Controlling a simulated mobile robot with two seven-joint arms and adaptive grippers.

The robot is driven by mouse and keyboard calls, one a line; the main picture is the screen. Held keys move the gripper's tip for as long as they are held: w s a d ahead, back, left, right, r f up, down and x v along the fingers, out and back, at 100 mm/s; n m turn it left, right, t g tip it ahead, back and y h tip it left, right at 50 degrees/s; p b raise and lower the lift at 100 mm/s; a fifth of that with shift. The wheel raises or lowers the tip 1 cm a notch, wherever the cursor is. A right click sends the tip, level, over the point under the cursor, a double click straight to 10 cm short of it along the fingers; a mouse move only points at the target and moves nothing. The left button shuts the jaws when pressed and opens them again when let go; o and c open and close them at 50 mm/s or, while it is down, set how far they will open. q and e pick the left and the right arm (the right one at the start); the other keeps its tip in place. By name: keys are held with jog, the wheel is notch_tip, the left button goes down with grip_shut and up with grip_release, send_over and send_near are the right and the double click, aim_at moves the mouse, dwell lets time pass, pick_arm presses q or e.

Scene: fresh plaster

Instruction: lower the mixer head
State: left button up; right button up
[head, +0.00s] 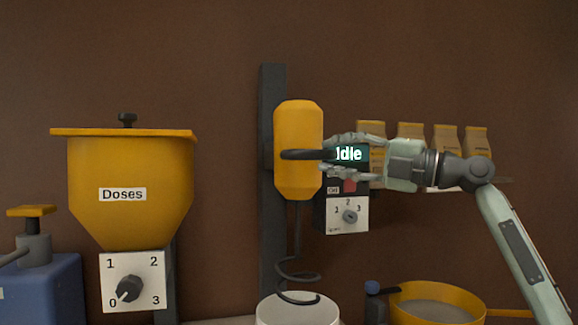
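The yellow mixer head (298,120) is on a dark upright post (272,90), above a white bucket (298,312). Its spiral whisk (297,272) hangs down to the bucket's rim in the picture; whether its tip is inside I cannot tell. A dark handle (300,155) sticks out across the front of the head. My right gripper (326,155) is level with the handle, its fingers apart above and below the handle's right end. Contact is not clear. My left gripper is not in view.
A control box with a dial (348,216) and an "Idle" display (349,154) is behind my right gripper. A yellow hopper (130,190) stands left, a yellow pan (435,310) at lower right. Several bags (446,140) line the wall.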

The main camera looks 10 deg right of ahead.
aim_at(297, 152)
jog(key=shift+w+a+f, duration=0.2)
jog(key=shift+w+f, duration=0.1)
jog(key=shift+w, duration=0.05)
jog(key=shift+w+a, duration=0.15)
jog(key=shift+w, duration=0.15)
jog(key=p+x, duration=0.2)
jog(key=x, duration=0.4)
jog(key=shift+a, duration=0.1)
jog(key=shift+w+a, duration=0.25)
jog(key=shift+a, duration=0.1)
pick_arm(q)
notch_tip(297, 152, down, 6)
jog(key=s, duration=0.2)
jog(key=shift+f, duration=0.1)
pick_arm(e)
jog(key=shift+c, duration=0.2)
